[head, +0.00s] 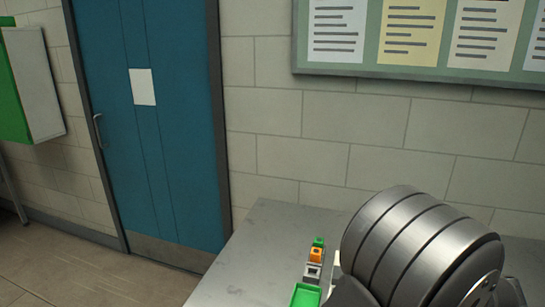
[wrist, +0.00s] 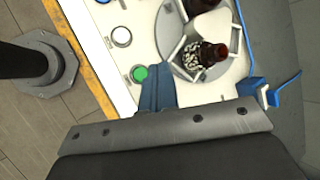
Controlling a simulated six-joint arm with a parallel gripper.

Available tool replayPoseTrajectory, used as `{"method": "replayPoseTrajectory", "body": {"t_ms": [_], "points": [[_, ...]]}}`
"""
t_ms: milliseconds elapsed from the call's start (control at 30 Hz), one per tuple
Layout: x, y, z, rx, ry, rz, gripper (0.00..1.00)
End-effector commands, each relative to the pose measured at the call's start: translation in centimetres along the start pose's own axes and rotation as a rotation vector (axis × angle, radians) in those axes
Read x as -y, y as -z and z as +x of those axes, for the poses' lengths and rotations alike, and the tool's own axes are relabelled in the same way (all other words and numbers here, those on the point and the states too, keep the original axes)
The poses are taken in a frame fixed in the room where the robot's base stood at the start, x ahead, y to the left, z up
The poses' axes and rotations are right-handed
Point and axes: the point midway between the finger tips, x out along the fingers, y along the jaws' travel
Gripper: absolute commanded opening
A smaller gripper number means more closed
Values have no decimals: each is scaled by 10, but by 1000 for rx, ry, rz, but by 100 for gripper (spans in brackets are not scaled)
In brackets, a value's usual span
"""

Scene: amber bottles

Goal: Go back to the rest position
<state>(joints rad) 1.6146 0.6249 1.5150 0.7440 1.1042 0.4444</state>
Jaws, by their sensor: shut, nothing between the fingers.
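My gripper (wrist: 157,84) shows in the wrist view, its blue fingers together and empty, over a white machine panel (wrist: 152,28). Just left of the fingers is a green button (wrist: 139,74). Beyond and to the right, an amber bottle (wrist: 214,53) sits in a white star-shaped holder on a round grey disc (wrist: 176,57). A second dark bottle is partly cut off at the top edge. The fingers are apart from the bottles in the picture. In the head view my grey arm covers the lower right, and the gripper is not seen.
A white button (wrist: 121,37) and a yellow panel edge (wrist: 68,28) lie left of the fingers. A blue bracket (wrist: 252,88) stands at right, a dark post (wrist: 28,65) at left. In the head view, small coloured blocks (head: 316,254) and a green tray (head: 306,296) lie on the grey table (head: 262,245).

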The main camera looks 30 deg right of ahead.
Motion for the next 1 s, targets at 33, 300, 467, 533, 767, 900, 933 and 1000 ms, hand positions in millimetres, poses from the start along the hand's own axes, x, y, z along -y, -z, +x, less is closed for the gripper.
{"method": "replayPoseTrajectory", "body": {"t_ms": [33, 300, 467, 533, 767, 900, 933, 1000], "points": [[1, -1, -2, 0, 0, 0, 0], [1, -1, -1, 0, 0, 0, 0], [-3, 3, 6, 1, -1, 1, 0], [-7, 6, 13, 2, -2, 1, 0], [-26, 25, 48, 2, -3, 3, 0], [-22, 20, 39, 3, -3, 3, 0], [-25, 23, 45, 3, -4, 3, 0], [-25, 26, 48, 0, 0, -1, 0]]}}
